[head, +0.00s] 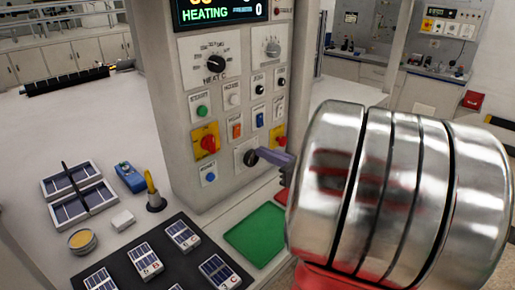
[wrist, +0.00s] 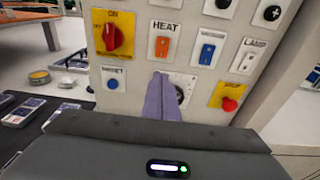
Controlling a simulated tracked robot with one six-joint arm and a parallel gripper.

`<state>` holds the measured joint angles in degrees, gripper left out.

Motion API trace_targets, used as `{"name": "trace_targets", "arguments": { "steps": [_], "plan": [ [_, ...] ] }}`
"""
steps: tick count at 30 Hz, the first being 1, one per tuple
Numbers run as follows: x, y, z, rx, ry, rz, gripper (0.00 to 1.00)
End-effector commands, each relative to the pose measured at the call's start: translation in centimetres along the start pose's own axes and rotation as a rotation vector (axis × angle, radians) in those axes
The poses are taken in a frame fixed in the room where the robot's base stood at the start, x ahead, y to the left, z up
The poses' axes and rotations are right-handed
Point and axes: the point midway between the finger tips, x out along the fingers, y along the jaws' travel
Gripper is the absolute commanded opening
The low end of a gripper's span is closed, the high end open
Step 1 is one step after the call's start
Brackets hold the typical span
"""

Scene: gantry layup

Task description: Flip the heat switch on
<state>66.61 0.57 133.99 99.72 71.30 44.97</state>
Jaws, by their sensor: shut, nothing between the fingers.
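The heat switch is a small orange rocker under a HEAT label on the grey control panel. It shows in the wrist view (wrist: 162,47) and in the head view (head: 236,131). I cannot tell its rocker position. The display (head: 222,12) at the panel's top reads HEATING in green. My gripper (wrist: 161,80) has its purple fingers shut together and empty, pointing at the panel. In the wrist view the fingertips are just below the heat switch and partly cover a round dial. In the head view the gripper (head: 262,155) is beside the dial's black knob (head: 250,158). Contact is unclear.
Around the switch are a red rotary knob on yellow (head: 206,141), a blue rocker (head: 259,117), a blue button (head: 210,177) and a red button on yellow (wrist: 230,103). A green mat (head: 255,235) and a dark tray with panels (head: 120,280) lie below.

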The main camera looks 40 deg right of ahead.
Motion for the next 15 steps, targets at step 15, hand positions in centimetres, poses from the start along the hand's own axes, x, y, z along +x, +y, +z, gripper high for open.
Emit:
{"name": "trace_targets", "arguments": {
  "steps": [15],
  "plan": [
    [-5.3,0.1,-1.3,0.000,0.001,0.000,0.00]
  ]
}}
